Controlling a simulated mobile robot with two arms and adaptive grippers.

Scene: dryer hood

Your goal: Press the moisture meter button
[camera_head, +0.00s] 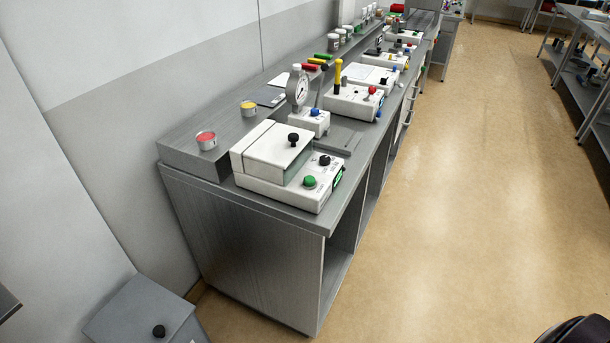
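Several white instruments stand in a row along a grey metal bench (235,235); no label is readable, so I cannot tell for sure which is the moisture meter. The nearest white instrument (283,196) has a lidded box with a black knob (293,138), a green button (310,181), a black knob (324,160) and a small green display (338,178). Behind it is a unit with a round dial gauge (298,87) and a blue knob (315,112). Further back is a white box with a red button (372,90). Neither gripper is in view.
A raised shelf along the wall holds a red-topped tin (206,140), a yellow-topped tin (248,109) and coloured markers (317,61). A grey bin (142,310) stands at the bottom left. The tan floor (480,190) right of the bench is open, with metal shelving (580,60) beyond.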

